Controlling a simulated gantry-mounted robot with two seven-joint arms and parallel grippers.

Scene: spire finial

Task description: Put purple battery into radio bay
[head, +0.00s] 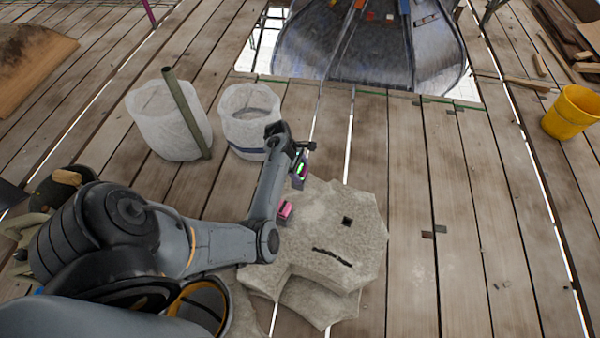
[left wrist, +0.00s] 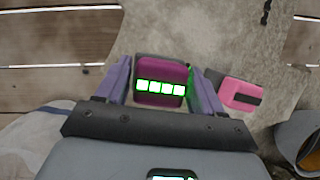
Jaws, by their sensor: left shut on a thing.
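My left gripper (head: 300,168) is shut on the purple battery (left wrist: 161,80) and holds it above the left edge of a pale stone slab. In the left wrist view the battery shows a row of lit green squares and sits between the two purple fingers. In the head view it is small and partly hidden by the gripper. A pink block with a dark slot (left wrist: 242,94) lies on the slab just right of the gripper in the wrist view; it also shows in the head view (head: 285,211). I cannot make out a radio bay for sure. My right gripper is not in view.
The jagged stone slab (head: 340,215) has a small square dark hole and a dark slit. Two white buckets (head: 165,130) stand left of it, one with a green pole. A yellow bucket (head: 572,112) stands at the right. The planks right of the slab are mostly clear.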

